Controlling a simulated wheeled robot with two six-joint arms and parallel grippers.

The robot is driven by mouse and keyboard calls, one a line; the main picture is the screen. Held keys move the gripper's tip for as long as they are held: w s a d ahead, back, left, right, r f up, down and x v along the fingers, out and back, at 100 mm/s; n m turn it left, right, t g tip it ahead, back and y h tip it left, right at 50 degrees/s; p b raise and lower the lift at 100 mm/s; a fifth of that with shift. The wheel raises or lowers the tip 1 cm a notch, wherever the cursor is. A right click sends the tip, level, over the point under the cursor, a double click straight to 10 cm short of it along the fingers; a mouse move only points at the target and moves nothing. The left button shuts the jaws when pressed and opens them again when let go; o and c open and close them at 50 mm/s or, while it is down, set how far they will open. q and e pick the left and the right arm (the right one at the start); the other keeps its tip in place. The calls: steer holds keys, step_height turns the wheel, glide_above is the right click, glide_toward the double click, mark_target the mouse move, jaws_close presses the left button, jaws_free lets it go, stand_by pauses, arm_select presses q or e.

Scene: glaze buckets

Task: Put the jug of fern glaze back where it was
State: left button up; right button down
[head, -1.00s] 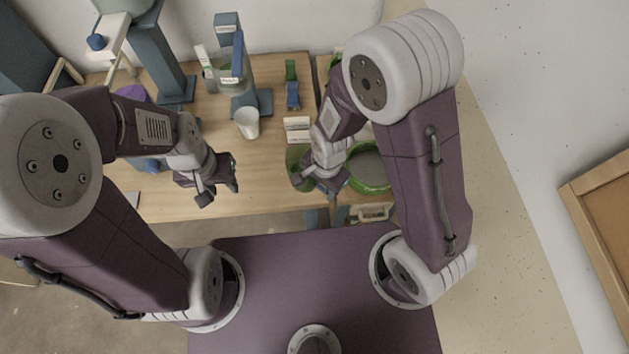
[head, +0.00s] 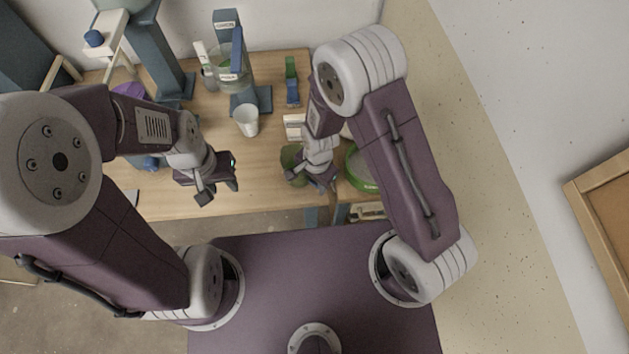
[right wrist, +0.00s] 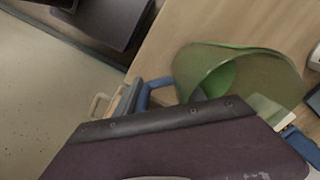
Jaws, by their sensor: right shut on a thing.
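A green see-through jug (head: 291,158) is at my right gripper (head: 310,178), over the front right of the wooden table. My right gripper is shut on it, apparently by its blue handle (right wrist: 160,87). In the right wrist view the jug (right wrist: 262,70) shows its open mouth and a brighter green patch inside. Whether its base touches the table is unclear. My left gripper (head: 219,190) is open and empty over the table, left of the jug. A second greenish jug (head: 231,75) stands at the back by a blue stand (head: 227,22).
A green-rimmed bucket (head: 358,170) is right of the held jug, partly hidden by my right arm. A white cup (head: 247,122), a pale label card (head: 294,127) and a blue-and-green item (head: 292,85) are behind. Bare table (head: 262,180) lies between my grippers.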

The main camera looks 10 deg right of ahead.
steer(key=shift+f, duration=0.2)
steer(key=c, duration=0.7)
jaws_free()
steer(key=shift+r, duration=0.55)
steer(key=r, duration=0.3)
steer(key=r+p, duration=0.1)
steer(key=r, duration=0.3)
steer(key=r+p, duration=0.1)
steer(key=r, duration=0.3)
steer(key=shift+s+d+r, duration=0.2)
steer(key=shift+s+d, duration=0.05)
steer(key=s+d+r+n, duration=0.1)
steer(key=d+n, duration=0.2)
steer(key=d, duration=0.1)
steer(key=s+d+r+n, duration=0.2)
steer(key=d+n, duration=0.1)
steer(key=d, duration=0.1)
steer(key=s+d+r+n, duration=0.1)
steer(key=s+d+n, duration=0.1)
steer(key=d, duration=0.3)
steer(key=shift+r+n+t, duration=0.35)
steer(key=shift+n+t, duration=0.05)
